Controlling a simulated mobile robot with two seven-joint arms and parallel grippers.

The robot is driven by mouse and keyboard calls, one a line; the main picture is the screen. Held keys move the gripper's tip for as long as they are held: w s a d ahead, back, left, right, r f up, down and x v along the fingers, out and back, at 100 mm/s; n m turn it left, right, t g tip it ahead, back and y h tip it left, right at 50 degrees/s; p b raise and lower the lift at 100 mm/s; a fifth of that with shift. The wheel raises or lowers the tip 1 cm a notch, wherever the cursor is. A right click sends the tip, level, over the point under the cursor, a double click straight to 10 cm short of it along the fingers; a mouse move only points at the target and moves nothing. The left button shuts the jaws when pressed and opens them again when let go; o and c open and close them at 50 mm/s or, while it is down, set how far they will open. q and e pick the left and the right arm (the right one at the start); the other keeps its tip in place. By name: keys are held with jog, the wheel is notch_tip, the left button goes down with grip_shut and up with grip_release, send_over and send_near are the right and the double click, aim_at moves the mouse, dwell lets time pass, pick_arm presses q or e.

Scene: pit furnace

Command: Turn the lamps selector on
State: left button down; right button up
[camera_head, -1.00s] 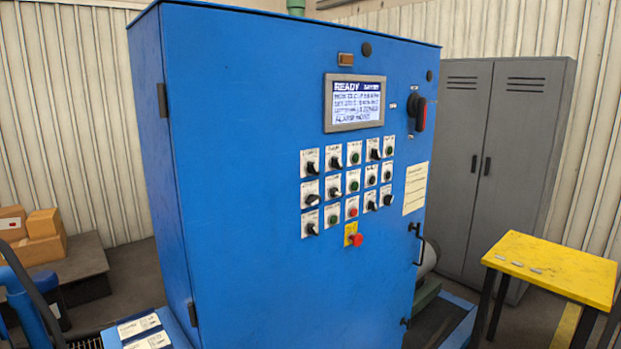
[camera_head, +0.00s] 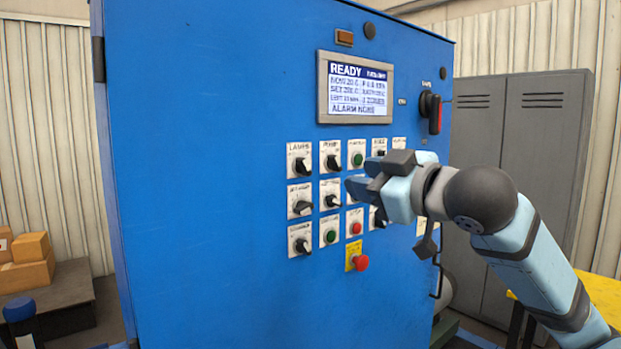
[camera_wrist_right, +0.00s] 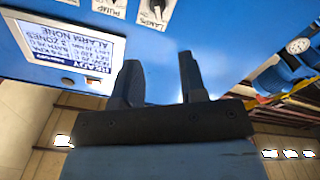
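The lamps selector (camera_head: 301,165) is a black knob on a white plate marked LAMPS, at the top left of the switch rows on the blue cabinet (camera_head: 210,180). Its exact setting is hard to read. In the wrist view the lamps selector (camera_wrist_right: 156,10) is partly cut off at the top edge. My right gripper (camera_head: 376,176) is in front of the panel, to the right of the lamps selector, apart from it, and covers some switches. In the wrist view the right gripper (camera_wrist_right: 158,62) has its two fingers apart with nothing between them. My left gripper is not in view.
A pump selector (camera_head: 330,160) sits close to the right of the lamps selector. A display (camera_head: 355,88) reading READY is above. The cabinet face left of the switches is bare.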

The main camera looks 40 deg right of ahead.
aim_at(307, 166)
jog(key=w+p, duration=0.1)
jog(key=w, duration=0.3)
jog(key=w+p, duration=0.2)
jog(key=w, duration=0.2)
jog(key=w+p, duration=0.2)
jog(key=w, duration=0.2)
jog(key=shift+w+a+r, duration=0.15)
jog(key=shift+w+a, duration=0.05)
jog(key=shift+a, duration=0.15)
jog(key=shift+w+a, duration=0.1)
jog(key=shift+w, duration=0.55)
grip_shut()
